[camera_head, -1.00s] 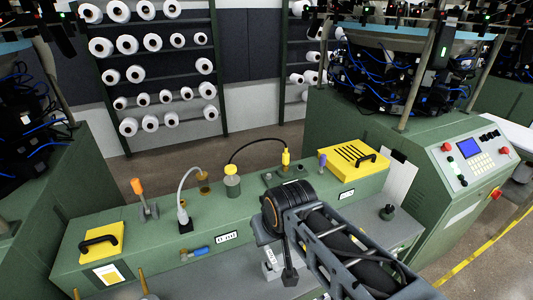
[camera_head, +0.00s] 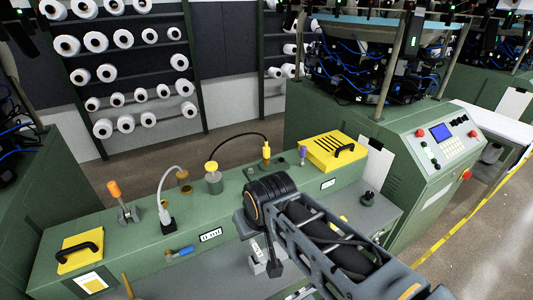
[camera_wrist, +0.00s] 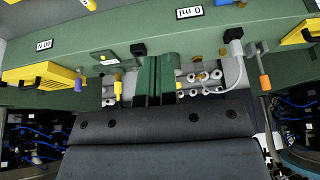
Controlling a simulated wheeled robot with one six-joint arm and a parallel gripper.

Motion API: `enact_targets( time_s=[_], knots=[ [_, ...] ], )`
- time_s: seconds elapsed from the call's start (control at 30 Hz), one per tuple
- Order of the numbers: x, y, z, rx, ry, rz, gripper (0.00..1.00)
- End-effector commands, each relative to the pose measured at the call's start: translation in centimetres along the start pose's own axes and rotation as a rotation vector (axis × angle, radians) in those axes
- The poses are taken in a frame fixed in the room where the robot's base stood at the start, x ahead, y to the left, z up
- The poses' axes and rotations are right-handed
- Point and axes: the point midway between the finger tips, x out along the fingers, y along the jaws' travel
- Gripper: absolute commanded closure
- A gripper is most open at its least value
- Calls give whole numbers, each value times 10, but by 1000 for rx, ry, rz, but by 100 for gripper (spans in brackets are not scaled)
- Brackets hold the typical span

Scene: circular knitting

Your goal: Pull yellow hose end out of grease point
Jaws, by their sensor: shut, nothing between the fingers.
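The grease point under the hose end is too small to make out. In the wrist view, which is upside down, the yellow hose end (camera_wrist: 118,82) shows left of my gripper (camera_wrist: 156,62). My gripper's fingers are together and empty, apart from the hose end. In the head view the arm hides the fingertips.
A purple-topped part (camera_head: 302,154) and a yellow slotted box (camera_head: 333,150) stand right of the hose end. A white hose (camera_head: 163,190), an orange handle (camera_head: 115,191) and a yellow box (camera_head: 80,251) are to the left. The control panel (camera_head: 448,142) is at right.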

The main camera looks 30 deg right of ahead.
Motion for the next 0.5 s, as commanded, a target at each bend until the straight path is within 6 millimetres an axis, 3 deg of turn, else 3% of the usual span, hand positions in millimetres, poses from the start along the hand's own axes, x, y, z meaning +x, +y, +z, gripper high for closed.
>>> enact_targets(
  time_s=[0.3, 0.5],
  knots=[
    [0, 0, 0, 0, 0, 0, 100],
    [5, 6, -5, -59, -34, 40, 82]
  ],
)
